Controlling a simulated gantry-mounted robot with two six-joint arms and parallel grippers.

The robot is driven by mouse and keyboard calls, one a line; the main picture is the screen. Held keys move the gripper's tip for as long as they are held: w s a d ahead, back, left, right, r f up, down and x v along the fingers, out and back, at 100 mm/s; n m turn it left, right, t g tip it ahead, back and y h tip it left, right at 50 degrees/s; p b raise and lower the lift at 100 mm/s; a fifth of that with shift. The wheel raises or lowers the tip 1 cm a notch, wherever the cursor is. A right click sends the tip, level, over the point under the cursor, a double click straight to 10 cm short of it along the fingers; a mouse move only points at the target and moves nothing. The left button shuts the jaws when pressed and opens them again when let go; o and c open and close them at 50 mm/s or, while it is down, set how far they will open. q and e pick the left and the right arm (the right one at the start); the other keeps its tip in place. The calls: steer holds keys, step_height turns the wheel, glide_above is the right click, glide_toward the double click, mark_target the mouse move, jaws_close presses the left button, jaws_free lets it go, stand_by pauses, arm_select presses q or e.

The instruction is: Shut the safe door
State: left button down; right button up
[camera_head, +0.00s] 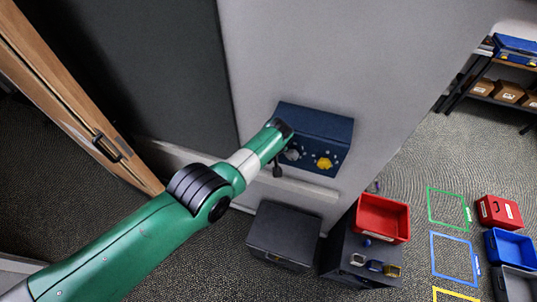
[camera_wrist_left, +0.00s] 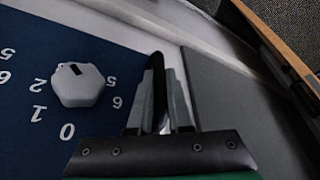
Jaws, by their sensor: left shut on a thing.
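The dark blue safe (camera_head: 316,121) is on the pale wall in the middle of the head view. Its front carries white marks, a grey knob (camera_head: 291,155) and a yellow knob (camera_head: 324,163). In the left wrist view its blue numbered face (camera_wrist_left: 45,60) fills the left side, with the grey knob (camera_wrist_left: 80,85) on it. My left gripper (camera_wrist_left: 160,75) is at the edge of this face, its fingers shut on a slim dark piece (camera_wrist_left: 155,66), perhaps a handle. The arm hides the safe's left end, and I cannot tell whether the door is fully shut. My right gripper is out of view.
A dark box (camera_head: 285,232) stands below the safe, and a red bin (camera_head: 382,218) sits right of it on a dark stand. A wooden door (camera_head: 75,95) is at the left. Coloured floor outlines and more bins lie at the lower right, with open carpet between.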

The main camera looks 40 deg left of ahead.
arm_select(q)
steer(key=shift+w+a, duration=0.1)
steer(key=shift+a, duration=0.1)
steer(key=c, duration=0.8)
jaws_free()
steer(key=shift+c, duration=0.2)
steer(key=shift+r, duration=0.1)
steer(key=shift+d+r+p, duration=0.1)
steer(key=shift+r+p, duration=0.1)
steer(key=shift+p, duration=0.1)
steer(key=p+v, duration=0.7)
steer(key=v, duration=0.4)
